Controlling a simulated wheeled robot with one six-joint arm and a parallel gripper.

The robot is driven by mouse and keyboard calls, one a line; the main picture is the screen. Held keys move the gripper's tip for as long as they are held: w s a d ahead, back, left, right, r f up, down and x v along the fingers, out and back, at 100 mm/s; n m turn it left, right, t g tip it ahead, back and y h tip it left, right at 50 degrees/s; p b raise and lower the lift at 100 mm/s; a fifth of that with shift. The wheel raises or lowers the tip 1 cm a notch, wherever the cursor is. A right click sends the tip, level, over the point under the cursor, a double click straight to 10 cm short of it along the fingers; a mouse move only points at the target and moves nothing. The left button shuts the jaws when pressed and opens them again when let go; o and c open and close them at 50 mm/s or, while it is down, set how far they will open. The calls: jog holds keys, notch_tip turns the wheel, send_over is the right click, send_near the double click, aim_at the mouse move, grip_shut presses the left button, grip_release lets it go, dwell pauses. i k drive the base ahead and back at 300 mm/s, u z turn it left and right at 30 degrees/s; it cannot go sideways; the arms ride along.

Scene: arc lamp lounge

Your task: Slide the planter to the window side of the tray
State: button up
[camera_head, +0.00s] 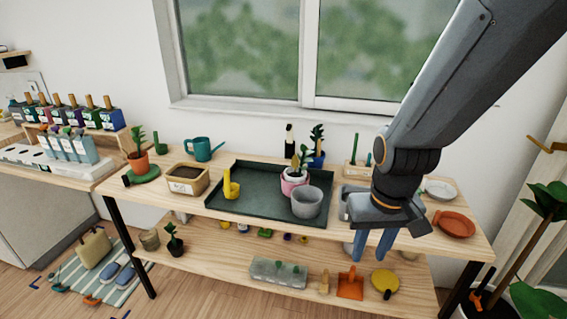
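The dark green tray (255,207) lies on the wooden table below the window (300,50). A pink and white pot with a green plant (293,186) stands on the tray, right of its middle. A grey round pot (307,203) stands just in front of it, nearer to me. I cannot tell which of the two is the planter. A yellow object (231,188) stands at the tray's left side. My gripper (371,257) is right of the tray, with its blue fingers pointing down, apart and with nothing seen between them. It is clear of both pots.
A dark blue potted plant (317,158) stands behind the tray's right back. A soil box (187,180) and teal watering can (203,149) are left of it. An orange dish (454,224) lies at the right. The tray's middle is bare.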

aim_at(287, 187)
jog(key=u, duration=0.65)
jog(key=i, duration=1.05)
jog(key=z, duration=0.05)
